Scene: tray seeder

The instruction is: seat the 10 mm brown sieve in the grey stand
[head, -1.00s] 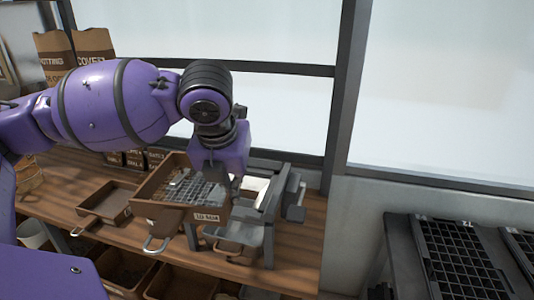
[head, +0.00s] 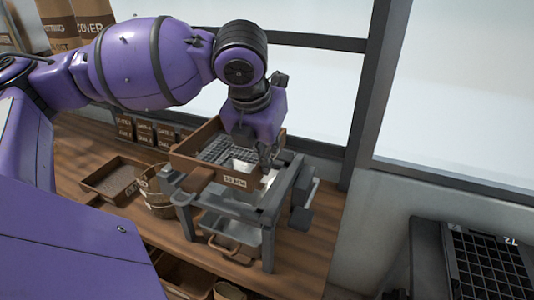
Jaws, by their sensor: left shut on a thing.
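The brown sieve (head: 237,181), with a white label on its front wall and a grey mesh floor, is at the top of the grey stand (head: 283,194). My left gripper (head: 264,156) is shut on the sieve's right side. My gripper hides the sieve's back right corner. My right gripper is not in view.
A grey tray (head: 222,228) with a brown loop handle sits under the stand. A brown soil-filled tray (head: 112,178) and a small brown tub (head: 158,203) stand to the left. Small brown boxes (head: 143,131) line the back. A black cell tray (head: 480,265) lies at right.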

